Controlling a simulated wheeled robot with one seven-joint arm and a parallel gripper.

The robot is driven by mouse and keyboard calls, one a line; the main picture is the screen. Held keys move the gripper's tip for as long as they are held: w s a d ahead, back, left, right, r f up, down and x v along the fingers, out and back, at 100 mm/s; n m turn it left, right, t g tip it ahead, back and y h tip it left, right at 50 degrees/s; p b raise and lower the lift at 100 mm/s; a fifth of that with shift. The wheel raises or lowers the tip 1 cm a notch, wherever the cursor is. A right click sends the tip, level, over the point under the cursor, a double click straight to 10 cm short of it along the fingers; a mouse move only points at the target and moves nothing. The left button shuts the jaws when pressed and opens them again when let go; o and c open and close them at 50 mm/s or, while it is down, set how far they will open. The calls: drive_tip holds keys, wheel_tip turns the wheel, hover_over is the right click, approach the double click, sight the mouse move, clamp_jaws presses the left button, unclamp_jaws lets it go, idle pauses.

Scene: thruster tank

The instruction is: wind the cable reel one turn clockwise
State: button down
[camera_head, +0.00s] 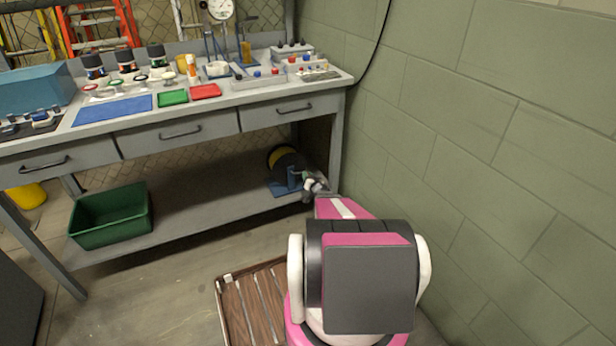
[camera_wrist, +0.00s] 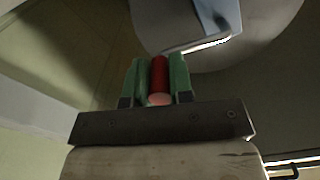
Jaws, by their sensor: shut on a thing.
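The cable reel (camera_head: 286,162), dark with a yellow rim and a blue stand, sits on the lower shelf of the workbench at its right end. My gripper (camera_head: 310,186) reaches in to its near right side. In the wrist view, the green fingers of my gripper (camera_wrist: 158,70) are shut on a red grip (camera_wrist: 159,76), which appears to be the reel's crank handle. A large rounded grey shape (camera_wrist: 262,48) and a blue-grey bracket (camera_wrist: 214,14) lie just beyond the fingers. My arm and the fingers hide part of the reel in the head view.
The grey workbench (camera_head: 180,145) has drawers above the shelf, and its right leg (camera_head: 337,150) stands close to my gripper. A green bin (camera_head: 110,217) is on the shelf at left. A block wall (camera_head: 470,120) bounds the right. A wooden slatted pallet (camera_head: 250,310) lies on the floor.

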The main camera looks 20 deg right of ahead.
drive_tip(key=f+m, duration=0.1)
drive_tip(key=m, duration=0.1)
drive_tip(key=a+f+m, duration=0.1)
drive_tip(key=f+m, duration=0.1)
drive_tip(key=m, duration=0.1)
drive_tip(key=a+f+m, duration=0.1)
drive_tip(key=m, duration=0.2)
drive_tip(key=shift+s+a+f, duration=0.1)
drive_tip(key=shift+a+f, duration=0.05)
drive_tip(key=shift+a, duration=0.1)
drive_tip(key=a+m, duration=0.1)
drive_tip(key=m, duration=0.1)
drive_tip(key=a+f+m, duration=0.1)
drive_tip(key=m, duration=0.1)
drive_tip(key=shift+a+f, duration=0.1)
drive_tip(key=shift+a, duration=0.1)
drive_tip(key=shift+s+a+f+m, duration=0.1)
drive_tip(key=shift+a+m, duration=0.4)
drive_tip(key=shift+m, duration=0.5)
drive_tip(key=shift+a+f+m, duration=0.1)
drive_tip(key=shift+a+m, duration=0.4)
drive_tip(key=shift+m, duration=0.5)
drive_tip(key=c, duration=1)
unclamp_jaws()
drive_tip(key=shift+r, duration=0.1)
